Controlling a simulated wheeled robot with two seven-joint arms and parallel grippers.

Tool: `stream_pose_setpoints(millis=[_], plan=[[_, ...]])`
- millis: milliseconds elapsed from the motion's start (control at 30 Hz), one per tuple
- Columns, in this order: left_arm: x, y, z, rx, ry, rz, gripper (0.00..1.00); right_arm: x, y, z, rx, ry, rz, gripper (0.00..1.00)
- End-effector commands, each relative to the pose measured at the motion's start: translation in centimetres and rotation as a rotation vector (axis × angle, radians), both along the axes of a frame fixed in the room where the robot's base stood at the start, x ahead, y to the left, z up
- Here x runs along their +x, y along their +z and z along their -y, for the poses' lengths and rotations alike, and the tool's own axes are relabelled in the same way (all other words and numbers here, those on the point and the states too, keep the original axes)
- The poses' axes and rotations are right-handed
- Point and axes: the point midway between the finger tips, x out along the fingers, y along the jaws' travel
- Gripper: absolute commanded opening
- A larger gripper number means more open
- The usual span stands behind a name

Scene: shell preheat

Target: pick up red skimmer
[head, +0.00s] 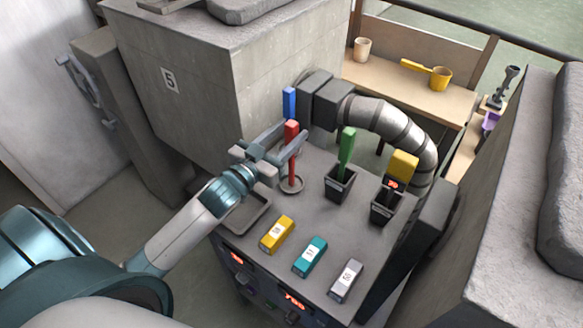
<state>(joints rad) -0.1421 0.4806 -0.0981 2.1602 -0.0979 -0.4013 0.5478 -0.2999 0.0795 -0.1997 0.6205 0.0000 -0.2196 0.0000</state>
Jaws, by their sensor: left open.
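The red skimmer (291,133) stands upright on the grey bench top. Its red handle is at the top, and a thin shaft runs down to a round ring at the bottom. My left gripper (292,142) is open, with its two fingers pointing toward the red handle. One finger is on the left of the handle and the other on the right. I cannot tell whether either finger touches it. My right gripper does not show.
A blue handle (289,102) stands just behind. A green-handled tool (346,150) and a yellow-handled tool (402,166) stand in dark holders to the right. Yellow (276,234), teal (310,256) and grey (346,281) blocks lie in front. A thick pipe (393,122) curves behind.

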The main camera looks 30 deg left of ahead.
Motion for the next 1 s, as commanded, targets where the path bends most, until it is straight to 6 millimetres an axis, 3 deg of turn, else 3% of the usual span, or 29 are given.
stream_pose_setpoints(millis=[267,433,967,1000], plan=[[2.9,0.6,0.8,-0.001,0.000,0.000,0.44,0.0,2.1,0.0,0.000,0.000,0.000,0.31],[4.5,0.3,1.0,0.000,0.000,-0.001,0.44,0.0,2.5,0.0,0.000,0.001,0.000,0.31],[4.8,0.1,1.1,0.000,0.000,0.000,0.44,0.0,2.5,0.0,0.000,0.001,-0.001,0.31],[4.8,0.1,1.1,0.000,0.000,0.000,0.37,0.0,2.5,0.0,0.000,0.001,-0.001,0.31]])
